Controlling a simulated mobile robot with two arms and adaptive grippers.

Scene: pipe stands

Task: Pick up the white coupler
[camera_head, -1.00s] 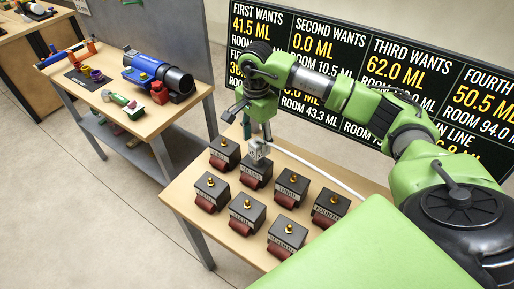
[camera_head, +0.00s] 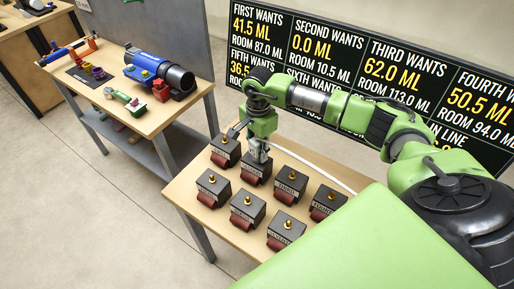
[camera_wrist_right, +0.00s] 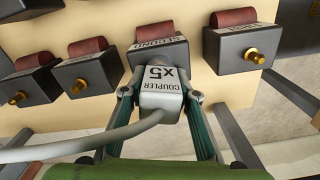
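The white coupler (camera_wrist_right: 160,97), labelled "COUPLER x5", sits on the black block marked SECOND (camera_wrist_right: 157,50), with a pale hose running from it to the lower left. In the head view the coupler (camera_head: 258,153) is partly hidden under my right gripper. My right gripper (camera_wrist_right: 161,100) reaches down around the coupler, one finger on each side. The fingers look spread, with narrow gaps beside the coupler; contact is not clear. In the head view my right gripper (camera_head: 257,145) points down over the block. My left gripper is not in view.
Several black blocks with brass fittings and red rollers stand close around on the wooden table (camera_head: 182,187), such as one at the front (camera_head: 284,232). The white hose (camera_head: 310,163) curves across the table's back. A board with volume figures (camera_head: 350,75) stands behind. Another bench (camera_head: 150,120) is at left.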

